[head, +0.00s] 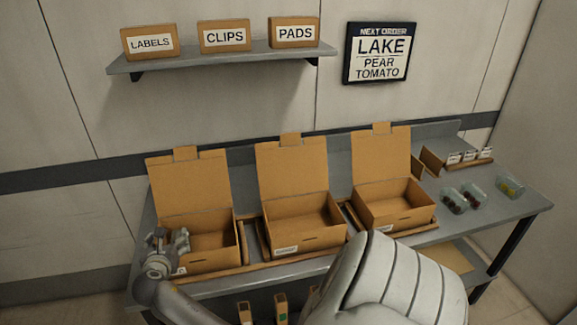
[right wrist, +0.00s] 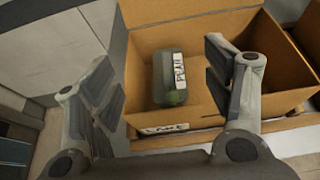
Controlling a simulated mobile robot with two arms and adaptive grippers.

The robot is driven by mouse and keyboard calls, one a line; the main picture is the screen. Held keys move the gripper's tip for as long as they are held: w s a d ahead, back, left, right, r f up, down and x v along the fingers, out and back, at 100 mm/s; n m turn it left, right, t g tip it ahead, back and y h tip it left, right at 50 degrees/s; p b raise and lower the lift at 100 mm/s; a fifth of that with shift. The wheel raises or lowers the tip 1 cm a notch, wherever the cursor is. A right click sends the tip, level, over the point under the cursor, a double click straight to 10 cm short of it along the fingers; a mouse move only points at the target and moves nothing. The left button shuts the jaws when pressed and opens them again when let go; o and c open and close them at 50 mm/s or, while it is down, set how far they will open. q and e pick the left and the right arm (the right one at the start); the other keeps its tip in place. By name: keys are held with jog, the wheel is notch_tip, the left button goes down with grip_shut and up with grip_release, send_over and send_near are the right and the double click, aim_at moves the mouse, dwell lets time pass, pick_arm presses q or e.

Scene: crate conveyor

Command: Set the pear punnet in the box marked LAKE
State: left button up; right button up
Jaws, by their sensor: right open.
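The pear punnet (right wrist: 168,83) is a small green tub with a white PEAR label. In the right wrist view it rests inside a brown cardboard box (right wrist: 185,28) with its lid up. My right gripper (head: 167,240) is at the left one of three open boxes (head: 188,178) in the head view. Its jaws (right wrist: 165,85) are open, one finger on each side of the punnet with gaps between. The box's front label (right wrist: 165,130) is too blurred to read for certain. My left gripper is not in view.
The middle box (head: 292,165) and right box (head: 382,150) look empty. Punnets with dark red fruit (head: 453,202) and yellow-green fruit (head: 510,187) stand at the table's right. An order sign (head: 377,53) reads LAKE, PEAR, TOMATO. A shelf (head: 220,58) holds small boxes.

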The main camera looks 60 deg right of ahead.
jog(key=s+a+r+m+t+y, duration=0.1)
jog(key=a+r+m+t+y, duration=0.35)
jog(key=a+m, duration=0.45)
jog(key=s+a+f+m+g+y, duration=0.1)
jog(key=s+a+f+m+y, duration=0.2)
jog(key=f, duration=0.5)
jog(key=s+a+f+m+g, duration=0.15)
jog(key=s+f, duration=0.25)
jog(key=f, duration=0.5)
jog(key=s+a+f+m+g+y, duration=0.15)
jog(key=s+a+f, duration=0.25)
jog(key=f, duration=0.4)
jog(key=s+f+m+g+y, duration=0.1)
jog(key=s+f+m+g, duration=0.15)
jog(key=s+f, duration=0.95)
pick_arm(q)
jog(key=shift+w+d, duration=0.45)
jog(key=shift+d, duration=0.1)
pick_arm(e)
jog(key=s+d+f+m+g, duration=0.1)
jog(key=s+f+m+g, duration=0.2)
jog(key=s, duration=1.1)
jog(key=s+d+f+m+g, duration=0.1)
jog(key=s+f+m+g, duration=0.2)
jog(key=s+f, duration=0.7)
jog(key=s, duration=0.5)
jog(key=shift+f, duration=0.15)
